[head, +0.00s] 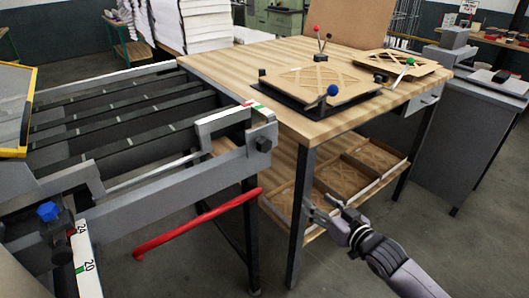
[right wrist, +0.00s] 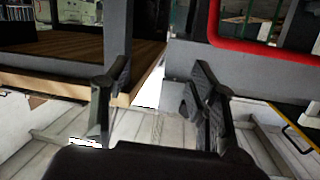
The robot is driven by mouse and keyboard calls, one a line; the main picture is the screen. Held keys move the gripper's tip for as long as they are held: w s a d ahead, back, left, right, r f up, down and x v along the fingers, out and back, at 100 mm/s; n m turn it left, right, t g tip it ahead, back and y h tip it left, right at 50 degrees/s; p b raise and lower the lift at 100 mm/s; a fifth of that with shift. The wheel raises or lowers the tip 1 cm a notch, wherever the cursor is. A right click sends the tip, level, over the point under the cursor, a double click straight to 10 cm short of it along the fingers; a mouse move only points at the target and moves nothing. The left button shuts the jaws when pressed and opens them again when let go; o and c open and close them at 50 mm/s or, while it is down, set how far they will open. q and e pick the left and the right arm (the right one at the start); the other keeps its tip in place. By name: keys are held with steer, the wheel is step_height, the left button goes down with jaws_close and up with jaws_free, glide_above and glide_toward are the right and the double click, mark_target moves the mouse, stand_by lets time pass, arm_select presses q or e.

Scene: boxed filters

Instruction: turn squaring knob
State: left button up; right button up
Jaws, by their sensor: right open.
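Which part is the squaring knob I cannot tell for sure. A dark faceted knob (head: 263,143) sits on the near right corner of the grey machine frame (head: 190,180). A blue knob (head: 48,211) stands at the frame's left, beside a white scale strip (head: 84,256) marked 24 and 20. My right gripper (head: 322,206) is open and empty, low in front of the wooden table, to the right of and below the dark knob, apart from both knobs. Its two spread fingers also show in the right wrist view (right wrist: 161,80) with nothing between them. My left gripper is out of view.
The wooden table (head: 230,70) carries a fixture with a blue ball handle (head: 333,90) and cardboard filter frames. Its lower shelf (head: 283,205) holds more frames. A red bar (head: 195,224) sticks out under the machine.

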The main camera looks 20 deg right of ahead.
mark_target(266, 149)
steer(key=s+a+r+n+t+y, duration=0.1)
steer(key=a+r+y, duration=0.15)
steer(key=r, duration=0.35)
steer(key=s+a+r+n+y, duration=0.1)
steer(key=a+r, duration=0.2)
steer(key=r, duration=0.2)
steer(key=x, duration=1.7)
steer(key=shift+w+d+r+p, duration=0.15)
steer(key=shift+r+p, duration=0.2)
steer(key=shift+c, duration=0.3)
steer(key=c, duration=1.1)
